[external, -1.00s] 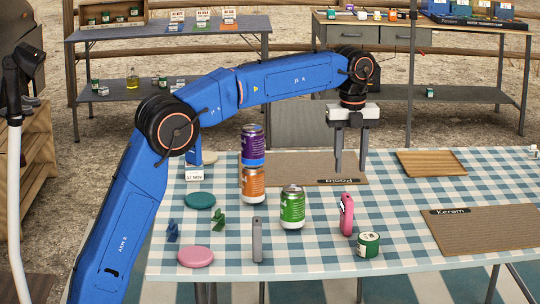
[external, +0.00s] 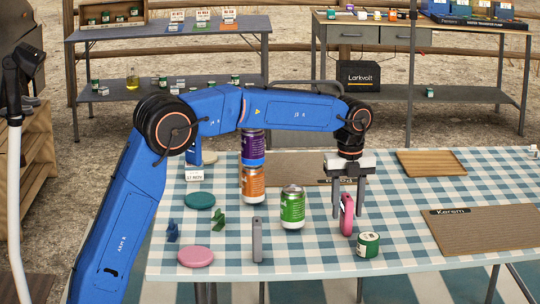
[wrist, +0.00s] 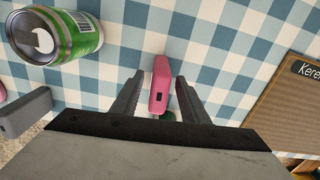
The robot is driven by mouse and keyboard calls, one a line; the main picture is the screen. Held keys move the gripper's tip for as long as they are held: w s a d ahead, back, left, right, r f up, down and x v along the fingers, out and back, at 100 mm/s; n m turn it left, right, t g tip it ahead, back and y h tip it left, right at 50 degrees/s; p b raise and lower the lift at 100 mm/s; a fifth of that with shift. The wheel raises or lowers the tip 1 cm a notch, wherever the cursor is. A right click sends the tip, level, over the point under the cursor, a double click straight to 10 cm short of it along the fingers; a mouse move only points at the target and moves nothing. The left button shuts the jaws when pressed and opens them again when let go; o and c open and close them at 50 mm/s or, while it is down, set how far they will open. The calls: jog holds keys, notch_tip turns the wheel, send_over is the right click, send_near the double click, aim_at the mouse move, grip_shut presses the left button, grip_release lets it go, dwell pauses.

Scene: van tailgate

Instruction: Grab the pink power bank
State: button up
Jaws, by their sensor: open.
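The pink power bank (external: 347,215) stands upright on the checkered table, right of the green can. In the wrist view the pink power bank (wrist: 160,84) shows a dark port on its end and lies between the two fingers. My gripper (external: 349,212) is open, pointing down, with one finger on each side of the power bank. In the wrist view my gripper (wrist: 158,100) shows gaps between its fingers and the power bank.
A green can (external: 292,207) stands to the left and a small green tin (external: 368,245) close in front. A grey power bank (external: 257,240) stands upright further left. Stacked purple (external: 252,146) and orange (external: 252,184) cans stand behind. The Kerem mat (external: 485,230) lies right.

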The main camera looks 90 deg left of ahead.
aim_at(346, 218)
jog(key=shift+f, duration=1.9)
jog(key=shift+c, duration=0.3)
grip_shut()
jog(key=shift+r, duration=0.15)
